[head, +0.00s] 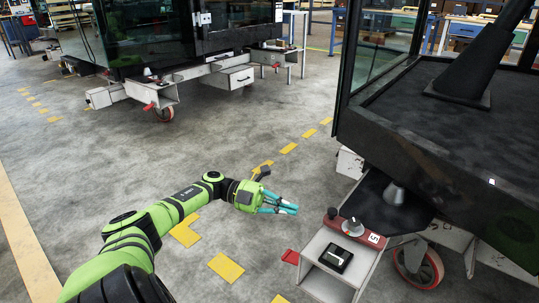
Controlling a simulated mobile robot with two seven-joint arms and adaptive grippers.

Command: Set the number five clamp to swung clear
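The number five clamp (352,228) sits on a red bracket by the "5" label (374,239), at the corner of the right trolley (340,262). It has a round grey part and a dark red arm or handle reaching left to a dark knob (332,213). Its exact swing position is hard to tell. My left gripper (296,209), green with teal fingers, is left of the clamp, apart from it and pointing toward it. Its fingers look parted, with nothing between them. My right gripper is not in view.
A black square device (336,257) lies on the white step below the clamp. A red pedal (290,257) sticks out at left, and a red-rimmed wheel (419,268) is under the trolley. The dark cab (440,120) overhangs at right. Grey floor (130,180) is open at left.

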